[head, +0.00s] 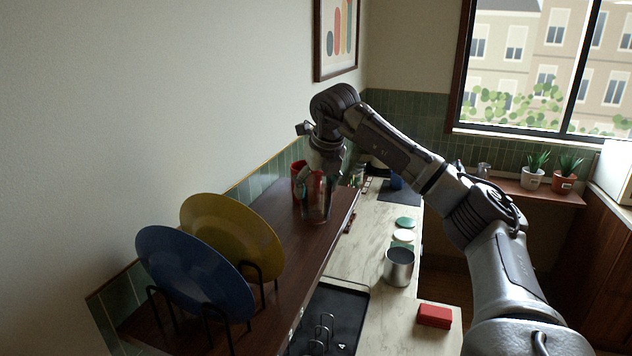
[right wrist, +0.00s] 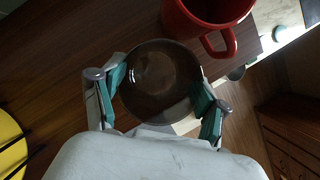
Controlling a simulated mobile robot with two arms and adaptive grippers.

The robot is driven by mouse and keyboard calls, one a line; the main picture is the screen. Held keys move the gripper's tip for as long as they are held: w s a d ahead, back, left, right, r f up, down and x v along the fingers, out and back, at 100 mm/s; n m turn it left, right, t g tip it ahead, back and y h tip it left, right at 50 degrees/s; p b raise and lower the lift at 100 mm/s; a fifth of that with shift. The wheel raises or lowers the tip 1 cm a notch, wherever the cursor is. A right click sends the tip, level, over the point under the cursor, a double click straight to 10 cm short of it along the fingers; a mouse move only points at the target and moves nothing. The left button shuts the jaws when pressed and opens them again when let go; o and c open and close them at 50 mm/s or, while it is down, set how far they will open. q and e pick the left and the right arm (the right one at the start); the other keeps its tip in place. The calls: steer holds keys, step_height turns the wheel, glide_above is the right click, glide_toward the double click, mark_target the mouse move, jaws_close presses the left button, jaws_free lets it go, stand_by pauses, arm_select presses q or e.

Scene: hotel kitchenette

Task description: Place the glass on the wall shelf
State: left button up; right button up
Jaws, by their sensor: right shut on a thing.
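The clear glass (head: 317,204) is upright over the front edge area of the dark wooden wall shelf (head: 285,240). I cannot tell whether its base touches the board. My right gripper (head: 322,172) points down from above and is shut on the glass. In the right wrist view the glass (right wrist: 160,82) sits between the two teal-padded fingers (right wrist: 160,98), with dark shelf wood around and beneath most of it. My left gripper is not in view.
A red mug (head: 298,180) stands on the shelf close behind the glass; its handle (right wrist: 220,42) is near the right finger. Blue (head: 190,272) and yellow (head: 232,235) plates stand in racks at the near end. A metal canister (head: 398,270) stands on the counter below.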

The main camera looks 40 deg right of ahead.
steer(key=shift+f, duration=0.15)
steer(key=shift+f, duration=0.2)
steer(key=o, duration=1.5)
steer(key=shift+r, duration=0.1)
